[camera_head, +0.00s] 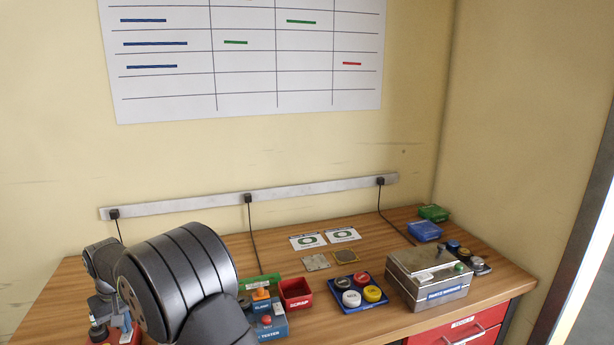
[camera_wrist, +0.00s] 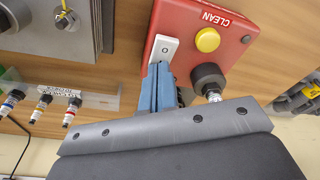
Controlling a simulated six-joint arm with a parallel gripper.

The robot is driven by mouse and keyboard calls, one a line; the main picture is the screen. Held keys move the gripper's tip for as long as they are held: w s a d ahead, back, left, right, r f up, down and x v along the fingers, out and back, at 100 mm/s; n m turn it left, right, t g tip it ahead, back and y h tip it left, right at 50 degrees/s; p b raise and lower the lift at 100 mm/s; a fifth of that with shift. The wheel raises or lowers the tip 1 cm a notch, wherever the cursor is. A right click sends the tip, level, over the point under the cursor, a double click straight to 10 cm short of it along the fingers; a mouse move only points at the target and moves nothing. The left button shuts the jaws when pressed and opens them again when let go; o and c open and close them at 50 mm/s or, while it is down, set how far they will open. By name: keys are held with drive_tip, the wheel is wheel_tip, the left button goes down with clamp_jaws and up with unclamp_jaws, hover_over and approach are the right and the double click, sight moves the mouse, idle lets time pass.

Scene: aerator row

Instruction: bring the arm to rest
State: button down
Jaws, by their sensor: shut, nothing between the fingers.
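My gripper (camera_wrist: 158,70) shows in the wrist view as two blue fingers, closed together with nothing between them. Its tips are right at the white plate (camera_wrist: 165,47) on the red CLEAN box (camera_wrist: 190,20); I cannot tell whether they touch it. The box also carries a yellow button (camera_wrist: 208,40) and a black knob (camera_wrist: 207,77). In the head view my arm fills the lower left and hides much of the bench there. Part of the red box (camera_head: 126,338) shows at the bottom edge, below my wrist. The fingertips are not clear in that view.
In the wrist view a grey box (camera_wrist: 40,38) and a clear rack (camera_wrist: 95,97) with several small bottles lie left. In the head view a red scrap bin (camera_head: 296,293), blue tray (camera_head: 345,306) and metal box (camera_head: 428,275) stand right of my arm. The back left bench is clear.

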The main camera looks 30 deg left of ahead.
wheel_tip(320, 180, up, 17)
drive_tip(key=s+d+m, duration=0.2)
drive_tip(key=s+m, duration=0.1)
drive_tip(key=m, duration=0.3)
drive_tip(key=shift+d+t+h, duration=0.3)
drive_tip(key=shift+t, duration=0.1)
